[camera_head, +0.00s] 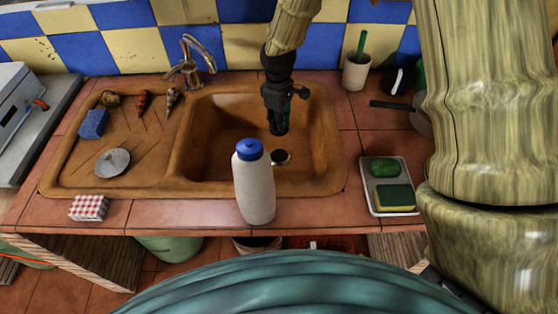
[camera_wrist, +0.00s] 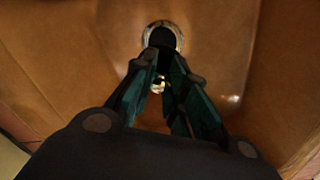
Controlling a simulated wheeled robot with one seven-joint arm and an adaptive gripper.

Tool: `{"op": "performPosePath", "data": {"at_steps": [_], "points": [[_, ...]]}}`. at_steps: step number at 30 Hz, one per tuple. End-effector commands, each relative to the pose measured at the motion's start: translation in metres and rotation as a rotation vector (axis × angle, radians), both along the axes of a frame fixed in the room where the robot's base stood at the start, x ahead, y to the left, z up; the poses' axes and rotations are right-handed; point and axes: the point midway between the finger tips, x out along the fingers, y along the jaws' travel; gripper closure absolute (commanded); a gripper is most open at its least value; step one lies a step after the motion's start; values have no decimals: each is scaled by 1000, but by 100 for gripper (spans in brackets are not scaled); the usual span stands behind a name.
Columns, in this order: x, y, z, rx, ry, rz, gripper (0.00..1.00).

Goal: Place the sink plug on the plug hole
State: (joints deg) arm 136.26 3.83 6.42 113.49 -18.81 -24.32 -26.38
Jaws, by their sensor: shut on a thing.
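The brown sink basin (camera_head: 215,130) has a plug hole (camera_head: 281,157) in its floor, dark inside with a bright metal ring. The plug hole (camera_wrist: 163,27) also shows at the top middle of the wrist view, just beyond my fingertips. My gripper (camera_head: 278,130) points down into the basin, just above and behind the hole in the head view. In the wrist view, my gripper (camera_wrist: 164,62) is shut on a small shiny piece (camera_wrist: 158,86), which I take to be the sink plug. The fingers hide most of it. I cannot tell whether it touches the basin floor.
A white bottle with a blue cap (camera_head: 254,185) stands at the basin's front edge. A faucet (camera_head: 190,65) rises behind. The drainboard holds a blue sponge (camera_head: 93,124) and a round metal strainer (camera_head: 112,162). A tray (camera_head: 370,200) with sponges lies right of the sink.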

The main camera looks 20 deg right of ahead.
Motion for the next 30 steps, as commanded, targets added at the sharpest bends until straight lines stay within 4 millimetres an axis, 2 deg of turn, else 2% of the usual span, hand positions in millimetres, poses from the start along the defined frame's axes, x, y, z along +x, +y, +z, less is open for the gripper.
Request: {"op": "performPosePath", "data": {"at_steps": [1, 6, 18, 30], "points": [[-2, 0, -12, 3, 2, 50, 100], [-4, 0, -26, 7, 1, 163, 100], [-5, 0, -75, 7, 2, 180, 100], [-5, 1, -99, 6, 3, 180, 100]]}}
